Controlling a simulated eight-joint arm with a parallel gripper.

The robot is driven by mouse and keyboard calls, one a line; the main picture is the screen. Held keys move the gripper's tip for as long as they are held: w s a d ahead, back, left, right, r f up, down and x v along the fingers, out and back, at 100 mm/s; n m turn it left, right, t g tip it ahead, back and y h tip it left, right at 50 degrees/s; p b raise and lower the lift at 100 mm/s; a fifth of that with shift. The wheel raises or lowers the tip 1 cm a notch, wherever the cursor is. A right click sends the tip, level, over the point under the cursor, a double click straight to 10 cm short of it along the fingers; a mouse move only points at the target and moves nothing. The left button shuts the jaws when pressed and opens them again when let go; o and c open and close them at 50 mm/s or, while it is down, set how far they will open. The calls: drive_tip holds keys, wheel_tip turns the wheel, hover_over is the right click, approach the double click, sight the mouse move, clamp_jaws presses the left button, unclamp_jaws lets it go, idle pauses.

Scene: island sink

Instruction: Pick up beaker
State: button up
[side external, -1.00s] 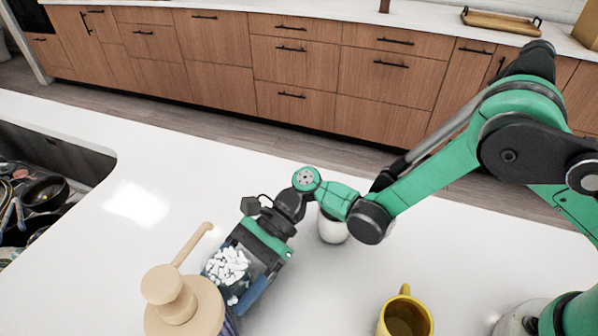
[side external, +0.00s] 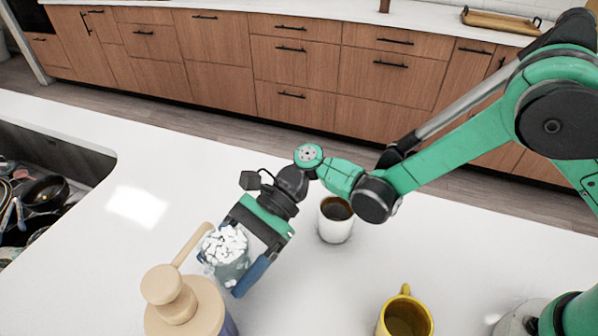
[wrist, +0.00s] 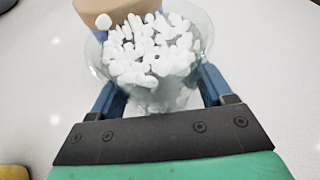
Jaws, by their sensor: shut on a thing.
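The beaker (side external: 226,252) is a clear glass vessel filled with small white pieces. My gripper (side external: 238,268) is shut on it, with blue fingers on either side of the glass. In the wrist view the beaker (wrist: 150,62) sits between the two fingers (wrist: 158,88), its rim toward the top of the picture. It looks held near the counter; I cannot tell clearly whether its base touches.
A tan pump dispenser (side external: 180,300) stands close beside the beaker, at the lower left. A white cup with dark liquid (side external: 335,225) and a yellow mug (side external: 405,315) stand to the right. The sink (side external: 45,190) is at the left. The white counter (side external: 150,170) behind is clear.

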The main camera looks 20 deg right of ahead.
drive_tip(key=shift+w+d, duration=6)
drive_tip(key=shift+w, duration=0.05)
drive_tip(key=shift+d+r, duration=0.1)
drive_tip(key=shift+s+d+r, duration=0.25)
drive_tip(key=shift+s+r, duration=0.1)
drive_tip(key=shift+r, duration=0.15)
drive_tip(key=s+d+r, duration=0.2)
drive_tip(key=s+r, duration=0.2)
drive_tip(key=shift+s+r, duration=0.15)
drive_tip(key=shift+s, duration=0.2)
drive_tip(key=shift+w+a+f+n+t, duration=0.15)
drive_tip(key=shift+f+n+t, duration=0.15)
drive_tip(key=shift+f+n, duration=0.2)
drive_tip(key=shift+w+f+y, duration=0.1)
drive_tip(key=shift+y, duration=0.2)
drive_tip(key=shift+w+a+r+n+t+y, duration=0.15)
drive_tip(key=shift+n+t+y, duration=0.3)
drive_tip(key=shift+n, duration=0.55)
drive_tip(key=shift+w+d+r+n+t+y, duration=0.15)
drive_tip(key=shift+n+t+y, duration=0.3)
drive_tip(key=shift+n, duration=0.55)
